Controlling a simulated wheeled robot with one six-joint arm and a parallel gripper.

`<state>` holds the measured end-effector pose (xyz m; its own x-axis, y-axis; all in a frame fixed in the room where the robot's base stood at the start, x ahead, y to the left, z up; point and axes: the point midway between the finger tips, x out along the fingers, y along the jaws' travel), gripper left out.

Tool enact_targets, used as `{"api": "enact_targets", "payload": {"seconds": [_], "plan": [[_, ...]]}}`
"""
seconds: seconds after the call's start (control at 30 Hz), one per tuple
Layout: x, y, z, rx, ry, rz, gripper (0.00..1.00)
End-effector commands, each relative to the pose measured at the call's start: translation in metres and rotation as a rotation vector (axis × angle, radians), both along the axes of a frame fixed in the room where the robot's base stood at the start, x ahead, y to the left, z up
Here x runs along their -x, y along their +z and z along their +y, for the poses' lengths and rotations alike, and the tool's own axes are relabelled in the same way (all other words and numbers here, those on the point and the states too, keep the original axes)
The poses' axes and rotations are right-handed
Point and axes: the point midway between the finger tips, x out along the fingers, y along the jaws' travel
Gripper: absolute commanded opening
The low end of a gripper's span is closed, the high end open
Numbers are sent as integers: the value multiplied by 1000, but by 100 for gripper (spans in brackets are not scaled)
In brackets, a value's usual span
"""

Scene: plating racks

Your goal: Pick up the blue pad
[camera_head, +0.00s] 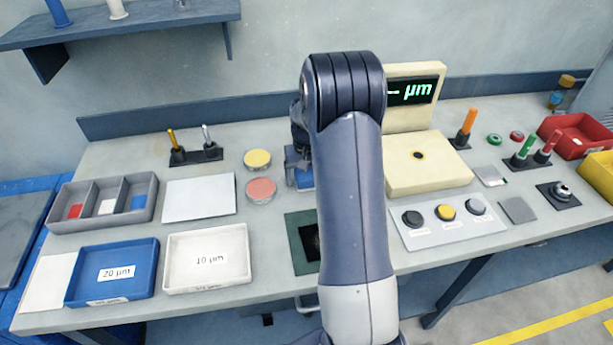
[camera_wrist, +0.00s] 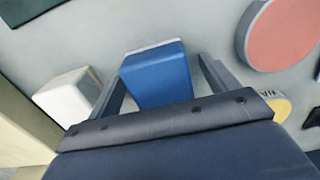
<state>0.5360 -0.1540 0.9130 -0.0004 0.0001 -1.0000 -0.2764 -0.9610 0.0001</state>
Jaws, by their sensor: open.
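The blue pad (camera_wrist: 158,80) is a small blue block with a pale far edge, seen in the wrist view on the grey bench. My gripper (camera_wrist: 162,72) is open, with one finger on each side of the blue pad. A gap shows at both sides, so the fingers look apart from it. In the head view, my arm hides most of this spot; a bit of blue (camera_head: 304,179) shows beside the arm, below part of my gripper.
A white block (camera_wrist: 68,102) stands close to the left finger. A red disc (camera_head: 261,190) and a yellow disc (camera_head: 257,159) lie left of the arm. The cream gauge (camera_head: 428,165) stands to the right. Trays (camera_head: 112,272) fill the left bench.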

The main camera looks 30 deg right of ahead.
Motion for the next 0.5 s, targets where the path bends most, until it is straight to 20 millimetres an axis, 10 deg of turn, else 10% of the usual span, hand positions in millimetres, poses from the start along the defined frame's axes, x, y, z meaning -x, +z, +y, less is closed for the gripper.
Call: {"api": "enact_targets", "payload": {"seconds": [0.5], "plan": [[0, -1, 0, 0, 0, 0, 57]]}}
